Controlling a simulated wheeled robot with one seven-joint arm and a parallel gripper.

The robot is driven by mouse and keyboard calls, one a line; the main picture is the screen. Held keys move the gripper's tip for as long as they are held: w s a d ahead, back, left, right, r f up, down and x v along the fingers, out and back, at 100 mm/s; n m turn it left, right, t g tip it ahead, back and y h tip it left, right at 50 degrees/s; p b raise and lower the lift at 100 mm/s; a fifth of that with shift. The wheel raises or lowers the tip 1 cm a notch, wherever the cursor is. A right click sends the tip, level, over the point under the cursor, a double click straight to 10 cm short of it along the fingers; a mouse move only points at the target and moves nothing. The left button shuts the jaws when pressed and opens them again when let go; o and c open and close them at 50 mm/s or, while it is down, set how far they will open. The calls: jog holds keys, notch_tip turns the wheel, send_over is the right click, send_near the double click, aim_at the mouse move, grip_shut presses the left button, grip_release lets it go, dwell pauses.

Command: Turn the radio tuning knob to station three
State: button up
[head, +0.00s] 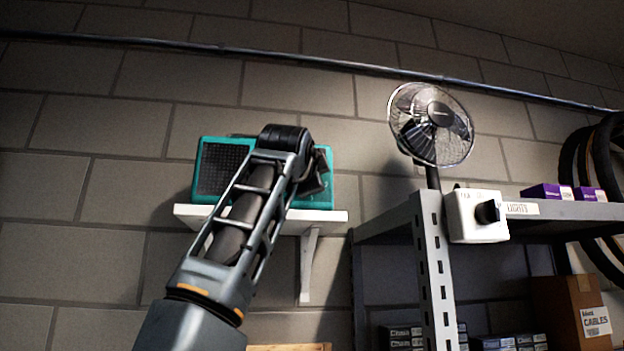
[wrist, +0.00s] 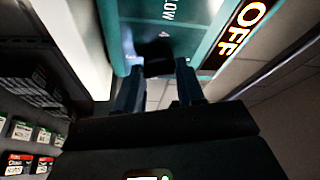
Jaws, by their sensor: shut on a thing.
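The teal radio (head: 322,190) with a dark speaker grille sits on a white wall shelf (head: 193,212). My arm reaches up in front of it and hides its middle; my gripper's fingertips cannot be made out in the head view. In the wrist view, the radio's teal face (wrist: 125,42) fills the top, with a lit panel (wrist: 238,32) reading "OFF" and a label ending in "LOW". The dark tuning knob (wrist: 157,63) is between the fingertips of my gripper (wrist: 158,76), which is shut on it. The knob's pointer and station marks are not readable.
Right of the radio stand a metal rack (head: 432,270), a fan (head: 432,122) and a white switch box (head: 477,216) with a black knob. Purple boxes (head: 548,192) and a cables carton (head: 572,312) are farther right. The wall left of the radio is clear.

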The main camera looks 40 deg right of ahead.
jog(key=shift+m+g, duration=0.4)
jog(key=shift+m, duration=0.7)
jog(key=shift+y, duration=0.3)
jog(key=o, duration=1)
jog(key=shift+o, duration=0.2)
jog(key=shift+a, duration=0.1)
jog(key=b+v, duration=0.2)
jog(key=v, duration=0.5)
jog(key=shift+a, duration=0.25)
jog(key=shift+s, duration=0.1)
